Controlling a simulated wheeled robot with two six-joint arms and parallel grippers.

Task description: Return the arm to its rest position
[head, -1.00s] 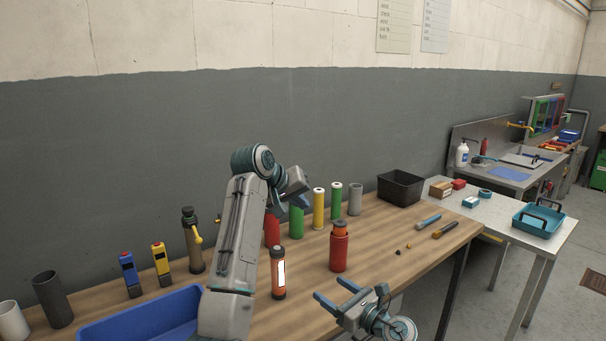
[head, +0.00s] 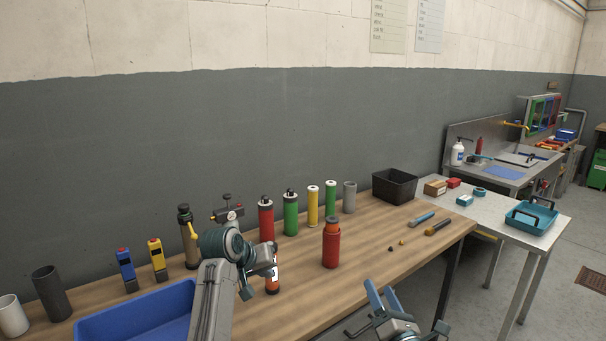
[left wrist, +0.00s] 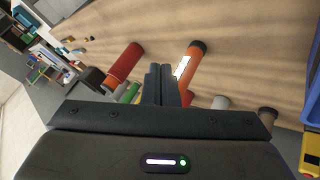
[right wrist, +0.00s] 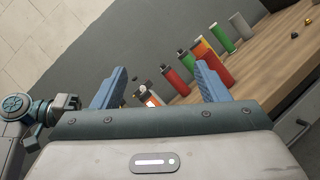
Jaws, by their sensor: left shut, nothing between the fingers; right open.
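My left gripper (head: 247,290) is over the left-middle of the bench, low and in front of the orange labelled cylinder (head: 272,283), which it partly hides. Its fingers are shut and empty in the left wrist view (left wrist: 162,82), with the orange cylinder (left wrist: 188,65) and a red cylinder (left wrist: 124,64) beyond them, apart from the fingertips. My right gripper (head: 381,290) is at the bench's front edge, fingers pointing up. It is open and empty in the right wrist view (right wrist: 160,80).
A red cylinder with an orange top (head: 331,245) stands mid-bench. Red (head: 266,220), green (head: 291,216) and yellow (head: 312,207) cylinders stand behind. A blue bin (head: 140,318) is front left. A black crate (head: 395,186) is at the far end. Bench right of the red-orange cylinder is mostly clear.

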